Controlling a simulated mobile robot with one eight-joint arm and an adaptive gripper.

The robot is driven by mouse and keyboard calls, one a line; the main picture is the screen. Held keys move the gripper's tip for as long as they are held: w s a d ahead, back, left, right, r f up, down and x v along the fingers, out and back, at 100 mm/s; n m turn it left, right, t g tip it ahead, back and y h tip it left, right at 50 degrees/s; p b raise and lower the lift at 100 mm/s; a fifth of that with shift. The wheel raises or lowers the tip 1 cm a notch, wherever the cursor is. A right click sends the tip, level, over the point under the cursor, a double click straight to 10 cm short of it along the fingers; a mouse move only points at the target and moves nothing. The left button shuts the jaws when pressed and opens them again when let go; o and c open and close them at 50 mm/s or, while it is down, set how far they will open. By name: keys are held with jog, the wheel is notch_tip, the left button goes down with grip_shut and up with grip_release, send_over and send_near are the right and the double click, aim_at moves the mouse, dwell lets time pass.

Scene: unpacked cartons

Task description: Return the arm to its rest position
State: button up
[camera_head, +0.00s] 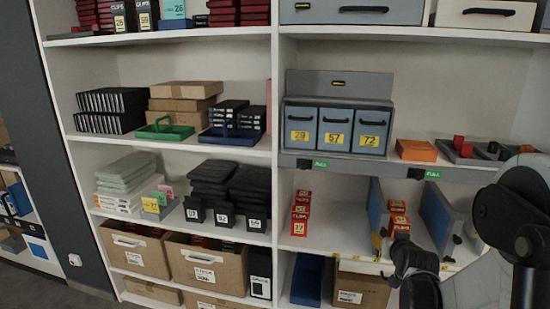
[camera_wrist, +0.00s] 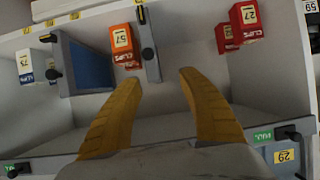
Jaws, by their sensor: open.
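My arm comes in from the right in the head view, and my gripper (camera_head: 380,246) is in front of the lower right shelf bay. In the wrist view my gripper (camera_wrist: 150,95) has its two yellow fingers spread wide with nothing held between them. Past the fingertips, an orange-red box labelled 57 (camera_wrist: 122,45) stands on the shelf beside a grey divider. It appears apart from the fingers. In the head view, orange-red boxes (camera_head: 398,215) stand between blue dividers just behind my gripper, partly hidden by it.
Red boxes (camera_head: 300,215) stand left of a blue divider (camera_head: 376,207); red boxes labelled 27 (camera_wrist: 238,27) also show in the wrist view. A shelf with grey drawers (camera_head: 335,130) is above. Cartons (camera_head: 360,290) lie below. Open shelf floor lies between the red boxes and divider.

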jog(key=s+a+r+n+g+y, duration=0.1)
jog(key=s+a+r, duration=0.3)
jog(key=s+a, duration=0.3)
jog(key=s+a+r+n+g+y, duration=0.1)
jog(key=s+a+r+g, duration=0.1)
jog(key=s+a+r, duration=0.4)
jog(key=s+a+f+g, duration=0.1)
jog(key=s+a, duration=0.2)
jog(key=s, duration=0.6)
jog(key=s+a+f+g+y, duration=0.1)
jog(key=s+a+f, duration=0.1)
jog(key=s, duration=0.8)
jog(key=shift+a+n, duration=0.4)
jog(key=shift+a, duration=0.4)
